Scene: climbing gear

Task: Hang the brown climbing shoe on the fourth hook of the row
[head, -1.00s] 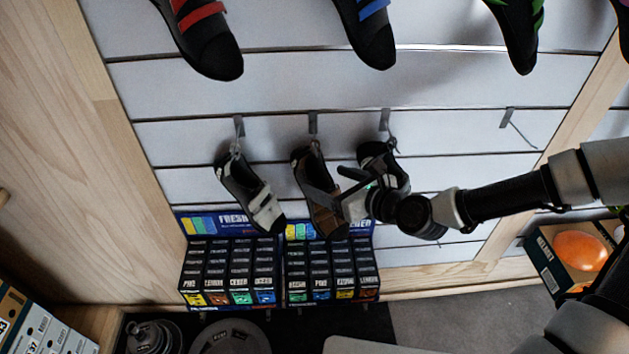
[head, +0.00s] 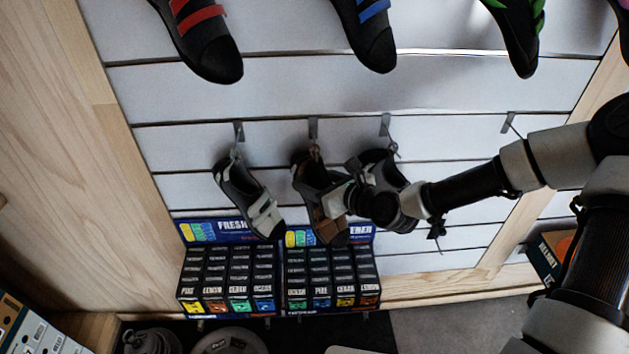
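The brown climbing shoe (head: 332,228) hangs toe down by a loop at the second hook (head: 313,128), counted from the left. My gripper (head: 338,190) is at the right side of this shoe, level with its middle, and overlaps it in view. The fingers are mostly hidden, so I cannot tell whether they are open or touch the shoe. The fourth hook (head: 508,121), at the far right of the row, carries nothing that I see. My arm passes just below and right of it.
A grey-white shoe (head: 262,210) hangs on the first hook (head: 239,131). Another dark shoe (head: 380,163) hangs on the third hook (head: 385,124), partly behind my gripper. Larger shoes hang above. A display of small boxes (head: 280,275) stands below the row.

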